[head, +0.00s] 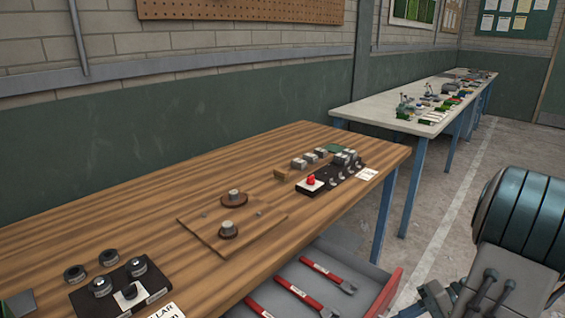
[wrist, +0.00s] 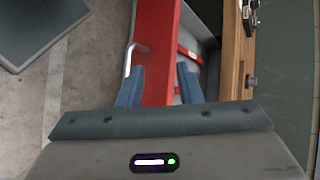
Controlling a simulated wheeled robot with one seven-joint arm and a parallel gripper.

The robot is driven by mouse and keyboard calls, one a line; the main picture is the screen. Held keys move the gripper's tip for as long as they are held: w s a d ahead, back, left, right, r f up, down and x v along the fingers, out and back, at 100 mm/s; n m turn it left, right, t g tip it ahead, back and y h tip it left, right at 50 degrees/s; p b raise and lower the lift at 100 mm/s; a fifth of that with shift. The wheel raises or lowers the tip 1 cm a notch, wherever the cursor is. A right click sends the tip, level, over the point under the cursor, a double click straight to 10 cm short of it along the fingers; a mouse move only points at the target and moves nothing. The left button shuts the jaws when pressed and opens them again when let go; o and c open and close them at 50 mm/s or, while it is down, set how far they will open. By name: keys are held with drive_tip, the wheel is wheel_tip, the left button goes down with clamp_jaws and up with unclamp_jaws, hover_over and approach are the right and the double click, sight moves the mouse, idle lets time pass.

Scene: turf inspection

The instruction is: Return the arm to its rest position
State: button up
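A pale metal handle (wrist: 132,58) on that front lies just beyond the left fingertip, and I see no contact. In the head view part of my arm (head: 520,220) fills the lower right, beside the drawer (head: 350,262). I cannot make out the gripper's fingers there.
Several red tools (head: 305,296) lie in the drawer, under the wooden bench (head: 150,225). Parts, a board (head: 262,222) and a red-knobbed block (head: 311,183) are on the bench. A grey table (head: 375,112) stands behind. Floor (head: 440,215) is clear right of it.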

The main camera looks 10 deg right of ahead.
drive_tip(key=a+r+n+t+h+p, duration=0.1)
drive_tip(key=a+r+n+h+p, duration=0.3)
drive_tip(key=a+r, duration=1.3)
drive_tip(key=a+h+p, duration=0.2)
drive_tip(key=h+p, duration=0.2)
drive_tip(key=h, duration=0.3)
drive_tip(key=shift+r+n, duration=0.15)
drive_tip(key=shift+n, duration=0.25)
drive_tip(key=shift+s+a, duration=0.1)
drive_tip(key=shift+a, duration=0.05)
